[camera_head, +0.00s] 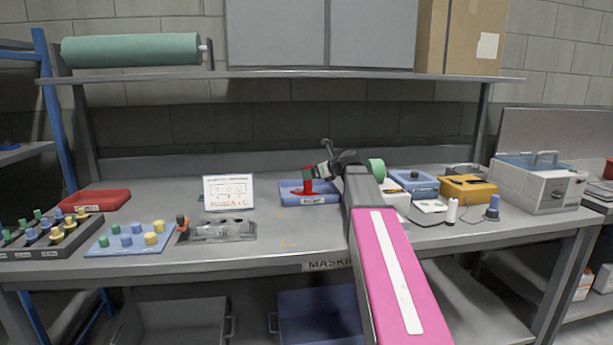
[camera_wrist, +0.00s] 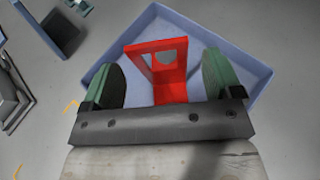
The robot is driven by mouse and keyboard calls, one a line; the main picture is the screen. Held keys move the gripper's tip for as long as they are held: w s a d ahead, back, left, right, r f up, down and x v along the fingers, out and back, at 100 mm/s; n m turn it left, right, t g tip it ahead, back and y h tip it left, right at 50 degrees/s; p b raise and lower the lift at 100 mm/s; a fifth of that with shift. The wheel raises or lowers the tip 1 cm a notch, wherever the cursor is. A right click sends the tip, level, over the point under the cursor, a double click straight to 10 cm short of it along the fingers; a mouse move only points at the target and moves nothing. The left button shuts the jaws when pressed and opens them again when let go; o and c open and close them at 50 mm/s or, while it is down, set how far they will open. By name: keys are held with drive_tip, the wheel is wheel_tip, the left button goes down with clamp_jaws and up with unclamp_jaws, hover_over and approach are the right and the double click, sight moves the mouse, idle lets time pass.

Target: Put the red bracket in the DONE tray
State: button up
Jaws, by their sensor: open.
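The red bracket (camera_wrist: 170,88) lies in a shallow blue tray, between the two green fingers of my gripper (camera_wrist: 165,85). The fingers are open, with a gap on each side of the bracket. The blue tray (camera_wrist: 256,75) surrounds it in the wrist view. In the head view the same tray (camera_head: 291,200) stands on the bench with a small label on its front that is too blurred to read for certain. The bracket (camera_head: 320,188) also shows there, just below my gripper (camera_head: 309,179). My forearm covers the bench to the right of the tray.
A white sign (camera_head: 229,192) stands left of the tray. Further left are a clear fixture (camera_head: 222,231), a blue board with coloured plugs (camera_head: 104,243) and a red tray (camera_head: 96,200). A yellow box (camera_head: 468,190) and a grey machine (camera_head: 540,187) stand right. The bench front is mostly clear.

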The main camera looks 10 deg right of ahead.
drive_tip(key=v, duration=0.7)
drive_tip(key=shift+s, duration=0.1)
